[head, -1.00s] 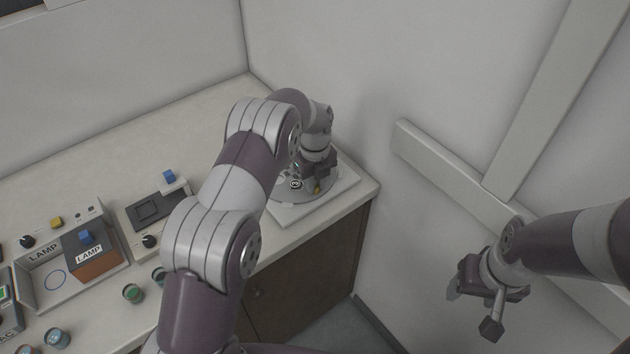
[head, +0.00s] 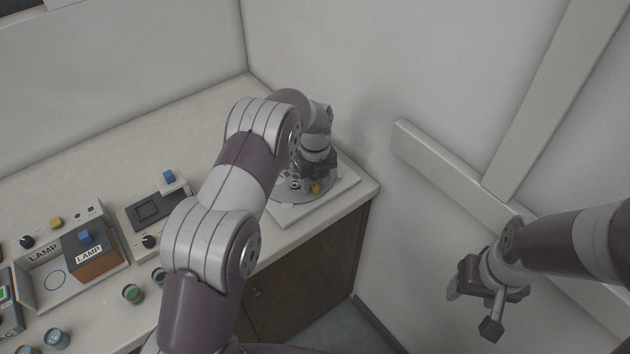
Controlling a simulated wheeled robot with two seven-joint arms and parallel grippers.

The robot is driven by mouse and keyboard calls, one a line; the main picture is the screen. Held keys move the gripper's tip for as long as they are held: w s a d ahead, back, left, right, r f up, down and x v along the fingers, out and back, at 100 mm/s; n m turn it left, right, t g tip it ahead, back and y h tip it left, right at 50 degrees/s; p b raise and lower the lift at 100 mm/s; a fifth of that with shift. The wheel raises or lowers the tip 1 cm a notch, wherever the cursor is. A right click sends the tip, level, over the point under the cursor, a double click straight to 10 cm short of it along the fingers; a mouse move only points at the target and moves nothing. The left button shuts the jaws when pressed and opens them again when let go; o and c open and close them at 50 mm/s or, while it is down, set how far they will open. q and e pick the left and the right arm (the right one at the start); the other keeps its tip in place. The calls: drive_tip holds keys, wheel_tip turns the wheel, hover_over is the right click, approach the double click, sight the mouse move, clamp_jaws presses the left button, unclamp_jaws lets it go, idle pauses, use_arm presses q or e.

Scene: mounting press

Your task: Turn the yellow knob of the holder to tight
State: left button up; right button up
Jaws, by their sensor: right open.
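The holder (head: 288,213) is a pale square plate with a grey round disc at the right end of the counter. A small yellow knob (head: 316,188) shows on it. My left gripper (head: 318,172) is right over the holder beside the knob, pointing down. Its fingers are small and dark, and I cannot tell whether they touch the knob or how far apart they are. My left arm hides the left part of the holder. My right gripper (head: 474,300) is open and empty, away from the counter at the right.
A lamp box (head: 60,280) with a blue-knobbed block stands on the counter at the left. The wall with a pale rail (head: 450,172) closes off the right side.

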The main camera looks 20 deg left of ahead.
sight(315, 185)
use_arm(q)
wheel_tip(315, 185, up, 4)
drive_tip(key=shift+w+f, duration=0.1)
wheel_tip(315, 185, up, 3)
drive_tip(key=shift+r+p, duration=0.1)
drive_tip(key=shift+p, duration=0.5)
wheel_tip(315, 185, up, 6)
drive_tip(key=p, duration=0.4)
drive_tip(key=shift+f+p, duration=0.2)
drive_tip(key=shift+p, duration=0.2)
